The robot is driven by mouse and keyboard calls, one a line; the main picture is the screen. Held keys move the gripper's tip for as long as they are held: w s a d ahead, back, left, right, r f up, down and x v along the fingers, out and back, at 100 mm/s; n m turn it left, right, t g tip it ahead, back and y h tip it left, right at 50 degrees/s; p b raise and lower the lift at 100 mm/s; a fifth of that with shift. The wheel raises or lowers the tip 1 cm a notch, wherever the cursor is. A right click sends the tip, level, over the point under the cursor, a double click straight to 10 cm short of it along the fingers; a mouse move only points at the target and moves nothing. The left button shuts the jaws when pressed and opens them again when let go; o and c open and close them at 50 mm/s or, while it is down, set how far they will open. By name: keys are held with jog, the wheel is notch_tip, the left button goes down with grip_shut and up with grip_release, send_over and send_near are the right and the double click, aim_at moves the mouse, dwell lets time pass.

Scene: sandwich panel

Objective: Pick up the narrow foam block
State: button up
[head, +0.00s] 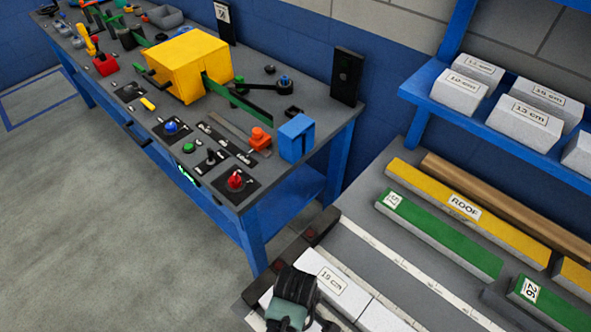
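White foam blocks with centimetre labels lie in several places. On the blue shelf at the upper right are a block (462,97) seemingly marked 10 cm, one behind it (476,67) seemingly 12 cm, a block (523,126) marked 13 cm, and one behind it (550,94) seemingly 16 cm. On the near grey table, a white block (335,281) marked 19 cm lies by my gripper. I cannot tell which is the narrow one. My dark gripper (290,312) is at the bottom edge, over or beside white blocks. Its fingers are hidden.
The near table holds a long white ruler strip (400,268), green bars (440,235), a yellow bar (440,195) marked ROOF and a brown bar (500,205). A blue-legged workbench (215,150) with tools and a yellow box (189,65) stands behind left. The left floor is clear.

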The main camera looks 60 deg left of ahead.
jog(key=c, duration=1.2)
